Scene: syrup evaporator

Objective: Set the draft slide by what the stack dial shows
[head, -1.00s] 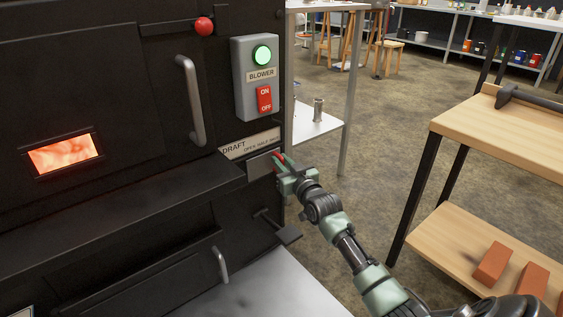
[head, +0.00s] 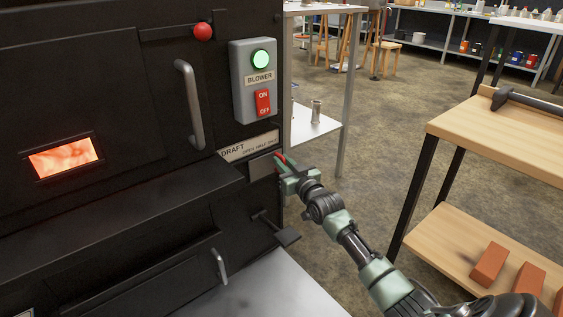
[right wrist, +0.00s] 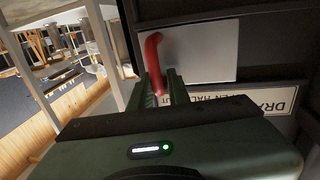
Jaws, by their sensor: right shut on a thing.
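The draft slide (head: 262,166) is a grey plate under the white DRAFT label (head: 248,146) on the black stove front. It also shows as a pale plate in the right wrist view (right wrist: 200,52). Its red handle (right wrist: 153,50) stands out from the plate. My right gripper (head: 284,165) is at the slide's right end, shut on the red handle. In the right wrist view the fingers (right wrist: 163,90) are around the handle's lower end. The label's words are partly hidden by my gripper. The stack dial is not in view. My left gripper is not in view.
A blower box (head: 254,82) with a lit green lamp is above the label. A black lever (head: 277,228) juts out below the slide. A wooden bench (head: 500,128) stands at right, with bricks (head: 490,264) on its lower shelf. Open floor lies between.

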